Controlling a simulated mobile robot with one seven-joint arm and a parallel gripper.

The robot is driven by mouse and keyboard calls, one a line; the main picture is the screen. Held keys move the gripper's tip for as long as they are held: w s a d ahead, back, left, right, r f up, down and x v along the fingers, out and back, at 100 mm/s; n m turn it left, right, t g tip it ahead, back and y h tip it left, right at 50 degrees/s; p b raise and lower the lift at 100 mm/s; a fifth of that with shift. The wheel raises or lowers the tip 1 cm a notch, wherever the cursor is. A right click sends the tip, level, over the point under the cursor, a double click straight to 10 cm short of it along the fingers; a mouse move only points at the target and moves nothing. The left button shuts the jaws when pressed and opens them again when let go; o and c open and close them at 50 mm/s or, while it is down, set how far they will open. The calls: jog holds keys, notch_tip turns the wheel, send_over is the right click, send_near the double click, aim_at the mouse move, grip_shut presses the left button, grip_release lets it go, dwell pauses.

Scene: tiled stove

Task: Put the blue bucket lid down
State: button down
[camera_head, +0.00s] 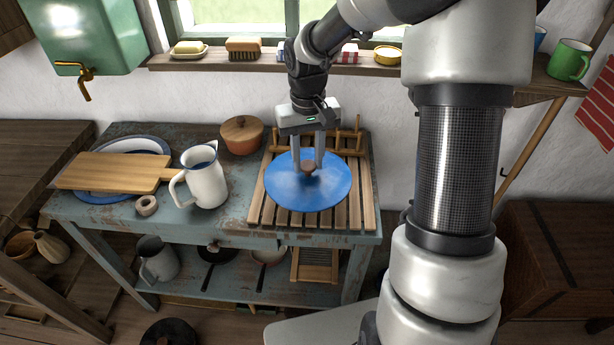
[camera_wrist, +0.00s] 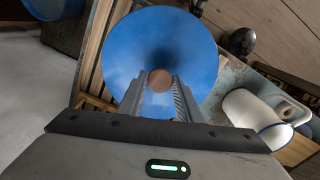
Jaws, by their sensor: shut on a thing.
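The blue bucket lid (camera_head: 325,190) is a round blue disc with a brown knob (camera_head: 308,168) at its middle. My gripper (camera_head: 308,165) is above the lid with its fingers pointing down, shut on the knob. The lid is over the wooden slatted rack (camera_head: 256,205) on the blue-grey table; I cannot tell whether it touches the slats. In the wrist view the lid (camera_wrist: 160,45) fills the middle, with the knob (camera_wrist: 160,80) between my fingertips (camera_wrist: 160,88).
A white enamel jug (camera_head: 207,185) stands left of the rack. A lidded brown pot (camera_head: 241,140) is behind it. A cutting board (camera_head: 115,173) lies across a blue-rimmed basin (camera_head: 100,196) at the left. A small ring (camera_head: 147,205) lies near the jug. Pegs (camera_head: 358,130) rise at the rack's back.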

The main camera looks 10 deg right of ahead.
aim_at(304, 161)
jog(key=r+p, duration=0.1)
jog(key=w+r+p, duration=0.1)
jog(key=r+p, duration=0.1)
jog(key=p, duration=0.1)
jog(key=shift+w+a, duration=0.35)
jog(key=w+p, duration=0.1)
jog(key=p, duration=0.2)
jog(key=shift+r+n, duration=0.2)
jog(key=shift+n, duration=0.1)
notch_tip(304, 161, down, 10)
jog(key=shift+w+f, duration=0.1)
jog(key=shift+w, duration=0.05)
jog(key=shift+f, duration=0.25)
jog(key=c, duration=1.3)
grip_release()
jog(key=shift+r, duration=0.1)
